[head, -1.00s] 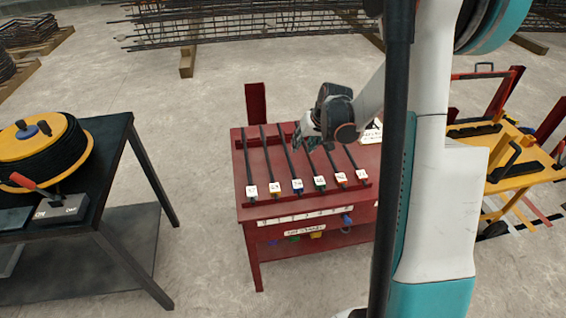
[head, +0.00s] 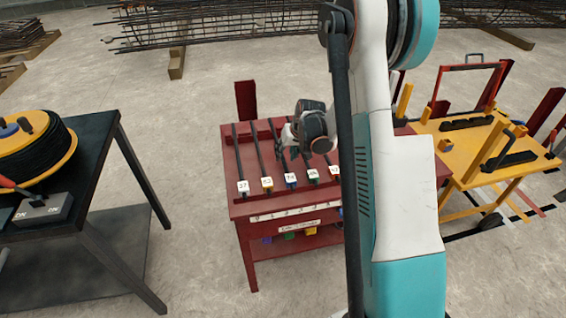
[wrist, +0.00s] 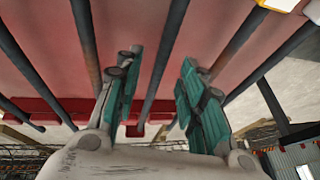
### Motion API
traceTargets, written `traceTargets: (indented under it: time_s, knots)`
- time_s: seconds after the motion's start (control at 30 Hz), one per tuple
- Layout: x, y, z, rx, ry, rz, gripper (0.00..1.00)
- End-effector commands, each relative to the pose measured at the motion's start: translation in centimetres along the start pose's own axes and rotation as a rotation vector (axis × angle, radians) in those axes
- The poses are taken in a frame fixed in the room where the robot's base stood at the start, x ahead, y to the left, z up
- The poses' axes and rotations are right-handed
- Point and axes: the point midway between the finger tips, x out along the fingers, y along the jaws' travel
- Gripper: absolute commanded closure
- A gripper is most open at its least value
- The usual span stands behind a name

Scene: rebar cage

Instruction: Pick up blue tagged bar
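The blue tagged bar (head: 275,130) is the third from the left in a row of dark bars on a red table. Its blue and white tag (head: 290,181) is at the near end. My gripper (head: 289,154) is over that bar, and my arm hides part of the row. In the wrist view, my gripper (wrist: 160,95) has its two teal-padded fingers spread apart. One bar (wrist: 167,52) runs between them in the picture; by its place beside the yellow-tagged bar, it appears to be the blue one. Its tag is out of frame. Contact or exact height cannot be told.
Neighbouring bars, with a yellow tag (head: 267,184) on the left and a green tag (head: 313,175) on the right, lie close by. A black table (head: 100,130) with a cable reel stands left. A yellow workbench (head: 455,150) stands right. Concrete floor shows between them.

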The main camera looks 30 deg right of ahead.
Motion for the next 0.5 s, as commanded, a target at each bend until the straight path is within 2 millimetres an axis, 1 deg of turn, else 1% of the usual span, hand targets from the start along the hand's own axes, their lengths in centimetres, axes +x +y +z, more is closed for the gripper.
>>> traceTargets:
  time_s: [0.03,0.13,0.2,0.37,0.4,0.47,0.5]
  knots:
    - [1.2,0.0,0.2,-0.001,0.000,0.000,0.64]
    - [2.4,0.0,0.1,-0.001,0.000,0.000,0.64]
    - [2.6,0.0,0.1,0.000,0.000,0.000,0.64]
    - [2.5,-0.1,0.1,0.000,0.000,0.000,0.64]
    - [2.5,-0.1,0.1,0.000,0.000,0.000,0.66]
    - [2.5,-0.1,0.0,0.000,0.000,0.000,0.80]
    - [2.5,-0.1,0.0,0.000,0.000,0.000,0.89]
